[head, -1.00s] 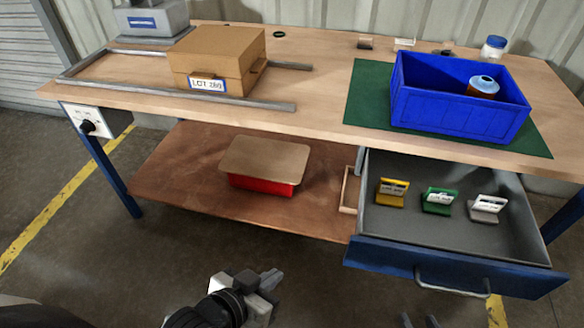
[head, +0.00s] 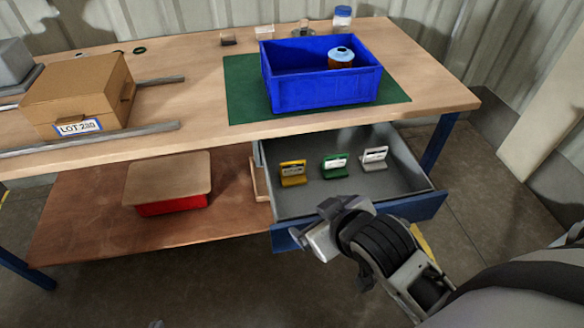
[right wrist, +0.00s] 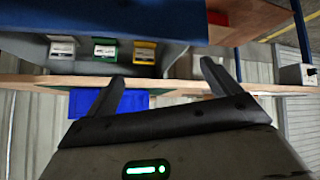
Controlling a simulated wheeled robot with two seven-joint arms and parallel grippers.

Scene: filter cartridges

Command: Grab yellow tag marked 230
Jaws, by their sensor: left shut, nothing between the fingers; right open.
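The yellow tag (head: 293,173) stands in the open drawer (head: 400,187), leftmost of three tags; its writing is too small to read. It also shows in the right wrist view (right wrist: 145,53), ahead of and between the fingers but apart from them. The green tag (head: 335,165) stands in the middle and the white tag (head: 374,158) at the right. My right gripper (head: 308,226) is open and empty above the drawer's front edge; its spread fingers show in the right wrist view (right wrist: 162,85). My left gripper (head: 157,324) is shut and barely shows at the bottom edge.
A blue bin (head: 320,92) holding an orange-and-blue cartridge (head: 340,60) stands on a green mat (head: 240,90) above the drawer. A cardboard box (head: 75,88) labelled LOT 230 is at the left. A red box (head: 170,207) with a brown lid sits on the lower shelf.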

